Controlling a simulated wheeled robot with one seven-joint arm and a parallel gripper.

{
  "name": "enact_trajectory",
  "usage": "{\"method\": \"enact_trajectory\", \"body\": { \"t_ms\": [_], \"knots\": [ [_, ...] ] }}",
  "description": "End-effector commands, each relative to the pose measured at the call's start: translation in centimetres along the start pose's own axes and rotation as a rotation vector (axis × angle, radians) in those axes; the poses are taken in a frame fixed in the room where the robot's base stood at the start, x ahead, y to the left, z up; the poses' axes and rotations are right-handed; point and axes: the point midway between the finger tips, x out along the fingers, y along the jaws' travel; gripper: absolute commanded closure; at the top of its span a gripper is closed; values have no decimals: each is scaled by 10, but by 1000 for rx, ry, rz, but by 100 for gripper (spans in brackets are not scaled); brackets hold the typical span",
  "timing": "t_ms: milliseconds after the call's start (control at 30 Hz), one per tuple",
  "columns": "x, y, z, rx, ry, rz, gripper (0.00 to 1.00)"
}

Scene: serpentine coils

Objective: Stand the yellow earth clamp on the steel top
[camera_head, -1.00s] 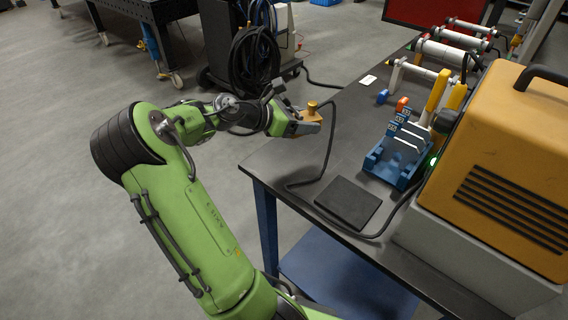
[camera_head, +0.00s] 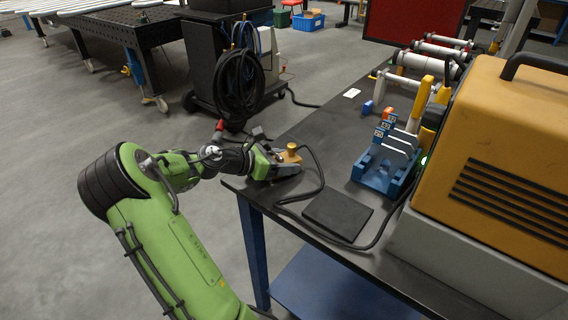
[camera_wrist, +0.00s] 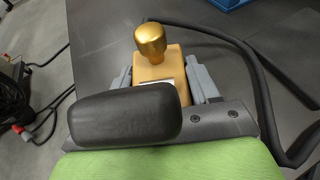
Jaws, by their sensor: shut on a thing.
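The yellow earth clamp (camera_head: 292,154) has a brass knob on top and a black cable running from it. My gripper (camera_head: 280,166) is shut on it, at the left end of the dark steel top (camera_head: 335,125). In the wrist view the clamp (camera_wrist: 160,68) stands upright between the two grey fingers of my gripper (camera_wrist: 163,85). A black rounded part hides its lower front. I cannot tell whether the clamp's underside touches the top.
The cable (camera_head: 318,170) loops over the top past a dark flat pad (camera_head: 338,214). A blue rack (camera_head: 385,175) and an orange machine (camera_head: 500,160) stand to the right. Red and white rollers (camera_head: 425,62) are farther back. The surface behind the clamp is clear.

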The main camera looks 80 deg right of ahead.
Motion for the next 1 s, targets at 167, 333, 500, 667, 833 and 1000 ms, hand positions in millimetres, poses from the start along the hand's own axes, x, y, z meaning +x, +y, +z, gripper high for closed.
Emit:
{"method": "enact_trajectory", "body": {
  "t_ms": [167, 333, 500, 667, 833, 1000],
  "knots": [
    [1, 0, -2, 0, 0, 0, 30],
    [1, 0, -2, 0, 0, 0, 15],
    [1, 0, -2, 0, 0, 0, 15],
    [-16, 1, 2, -2, 0, 3, 15],
    [-63, 2, 5, -3, 0, 7, 15],
    [-103, 1, 4, -1, -1, 4, 15]
  ]
}}
